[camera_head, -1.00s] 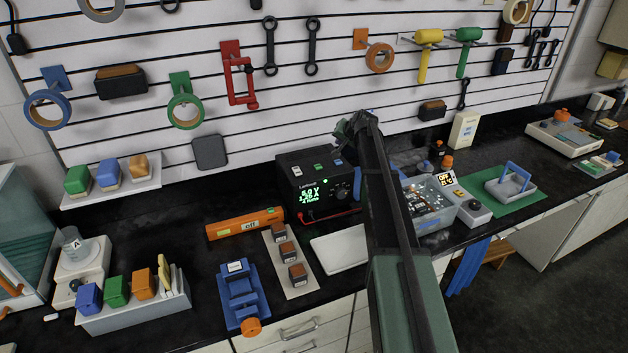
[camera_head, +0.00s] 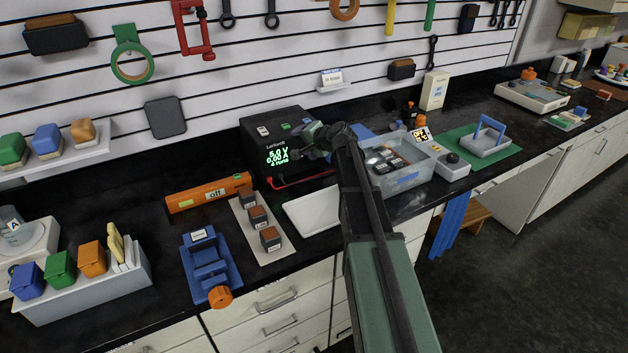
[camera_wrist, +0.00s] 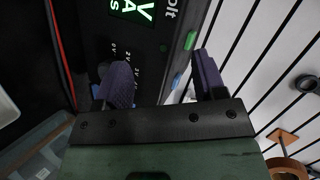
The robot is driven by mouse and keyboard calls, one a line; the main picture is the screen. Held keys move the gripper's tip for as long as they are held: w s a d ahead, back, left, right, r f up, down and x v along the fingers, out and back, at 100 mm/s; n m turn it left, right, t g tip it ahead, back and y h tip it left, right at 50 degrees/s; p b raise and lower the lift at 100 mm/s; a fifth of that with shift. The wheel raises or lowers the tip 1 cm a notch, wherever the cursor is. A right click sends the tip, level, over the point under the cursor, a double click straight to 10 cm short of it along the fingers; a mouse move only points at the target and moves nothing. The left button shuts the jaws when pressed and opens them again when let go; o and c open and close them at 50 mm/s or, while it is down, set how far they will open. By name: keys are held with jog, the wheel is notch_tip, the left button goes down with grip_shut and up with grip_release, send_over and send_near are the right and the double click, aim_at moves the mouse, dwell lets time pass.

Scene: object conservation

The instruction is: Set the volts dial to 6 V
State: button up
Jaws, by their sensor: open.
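The black power supply (camera_head: 262,128) stands against the back wall, its green display reading about 5.0 V and 0.00 A. My gripper (camera_head: 306,146) is at the right part of its front face and hides the dial area there. In the wrist view, the power supply's front panel (camera_wrist: 153,48) lies close below the fingers, with small "V" markings beside the left finger. My gripper (camera_wrist: 163,75) is open, its purple fingers apart with nothing held. The left finger is over the panel and the right one is near the top edge. The volts dial is not clearly visible, likely behind the left finger.
A red lead (camera_head: 305,179) runs along the unit's front. Colored buttons (camera_wrist: 190,40) sit on the unit's top.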

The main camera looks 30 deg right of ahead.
jog(key=shift+o, duration=0.4)
jog(key=s+d+f+m+t+b, duration=0.1)
jog(key=s+f+m+t+b, duration=0.1)
jog(key=f+b, duration=0.3)
notch_tip(320, 180, down, 2)
jog(key=shift+s+d+f+m, duration=0.1)
jog(key=shift+s+d+m, duration=0.3)
jog(key=shift+s+m, duration=0.25)
jog(key=s+d+m+t+h+b, duration=0.1)
jog(key=m+b, duration=0.1)
jog(key=s+d+f+m+t+b, duration=0.1)
jog(key=s+m+b, duration=0.1)
jog(key=s+d+f+m+t+h+b, duration=0.1)
jog(key=s+m+b, duration=0.1)
jog(key=m+b, duration=0.1)
jog(key=shift+d+f+t+h, duration=0.25)
jog(key=shift+d+t+h, duration=0.05)
jog(key=shift+d+t, duration=0.1)
jog(key=shift+s+d+r+m, duration=0.1)
jog(key=shift+d+r+m, duration=0.1)
jog(key=shift+m, duration=0.15)
jog(key=shift+r, duration=0.25)
jog(key=shift+w, duration=0.2)
jog(key=w, duration=1)
jog(key=shift+w+a, duration=0.3)
jog(key=shift+a, duration=0.05)
jog(key=shift+c, duration=0.2)
